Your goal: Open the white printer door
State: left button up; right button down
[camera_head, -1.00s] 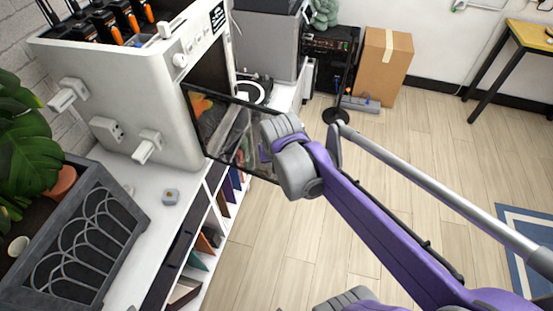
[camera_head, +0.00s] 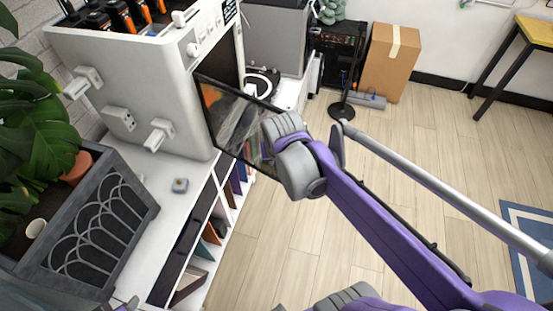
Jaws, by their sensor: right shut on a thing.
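The white printer (camera_head: 150,75) stands on a white shelf unit at the left. Its dark-framed, see-through door (camera_head: 232,118) stands swung out from the front, beside the dark opening (camera_head: 228,48). My right gripper (camera_head: 272,150) is at the door's outer edge and shut on it. The grey and purple wrist hides the fingertips and part of that edge. My left gripper cannot be made out in the picture.
A grey planter (camera_head: 100,225) with a leafy plant (camera_head: 40,130) stands near left on the shelf unit (camera_head: 165,215). A cardboard box (camera_head: 391,62) and a black stand (camera_head: 342,110) are behind. The wooden floor (camera_head: 400,150) to the right is largely clear.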

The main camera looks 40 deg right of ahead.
jog(key=c, duration=0.9)
grip_release()
jog(key=shift+o, duration=0.2)
jog(key=shift+r, duration=0.15)
jog(key=v, duration=1)
jog(key=shift+r+p, duration=0.3)
jog(key=shift+p, duration=0.15)
jog(key=shift+s+a+f, duration=0.1)
jog(key=shift+a, duration=0.05)
jog(key=s+a+f+n+t+y, duration=0.1)
jog(key=s+a+f+n, duration=0.1)
jog(key=a+f, duration=0.3)
jog(key=s+a+f+n+y, duration=0.1)
jog(key=s+a+f+n, duration=0.1)
jog(key=a+f+n, duration=0.2)
notch_tip(320, 180, down, 3)
jog(key=shift+a+f+t, duration=0.1)
jog(key=shift+a+t, duration=0.3)
jog(key=shift+a, duration=0.4)
